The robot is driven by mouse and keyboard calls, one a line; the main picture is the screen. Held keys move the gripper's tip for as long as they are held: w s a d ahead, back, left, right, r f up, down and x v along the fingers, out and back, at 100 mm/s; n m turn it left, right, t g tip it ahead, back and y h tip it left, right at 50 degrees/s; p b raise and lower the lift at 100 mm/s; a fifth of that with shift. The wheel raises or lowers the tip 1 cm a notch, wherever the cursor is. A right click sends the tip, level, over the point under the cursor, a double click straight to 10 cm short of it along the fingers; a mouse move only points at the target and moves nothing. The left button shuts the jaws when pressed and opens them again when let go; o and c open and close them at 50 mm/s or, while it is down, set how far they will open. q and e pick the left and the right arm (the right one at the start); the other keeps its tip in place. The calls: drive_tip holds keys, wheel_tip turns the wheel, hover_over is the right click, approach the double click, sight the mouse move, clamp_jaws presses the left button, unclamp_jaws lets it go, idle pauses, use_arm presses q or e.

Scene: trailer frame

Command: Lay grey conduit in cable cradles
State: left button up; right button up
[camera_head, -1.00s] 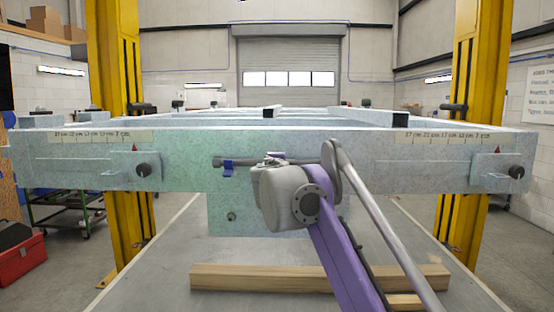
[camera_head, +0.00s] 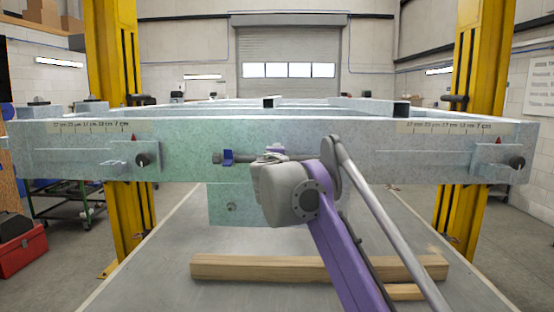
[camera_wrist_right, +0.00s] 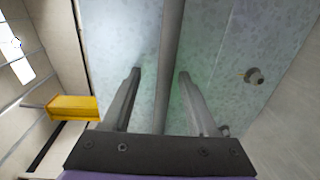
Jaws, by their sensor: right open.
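The grey conduit (camera_head: 243,159) lies roughly level along the front face of the trailer frame's beam (camera_head: 90,143). A blue cable cradle (camera_head: 228,158) is near its left end, and the conduit is at the cradle's height. A second small blue piece shows behind my wrist. My right gripper (camera_wrist_right: 157,75) is open, its two fingers on either side of the conduit (camera_wrist_right: 171,40) in the right wrist view, with gaps between. In the head view my wrist hides its fingertips and part of the conduit. My left gripper is not in view.
A bolt (camera_head: 231,207) is on the plate below the beam. Pin brackets (camera_head: 128,160) stand out from the beam's left and right ends. Yellow posts (camera_head: 115,60) flank the frame. Wooden timbers (camera_head: 250,268) lie on the floor below.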

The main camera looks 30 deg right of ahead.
drive_tip(key=v, duration=1)
drive_tip(key=shift+s+b, duration=0.4)
drive_tip(key=shift+a+r, duration=0.1)
drive_tip(key=shift+a, duration=0.05)
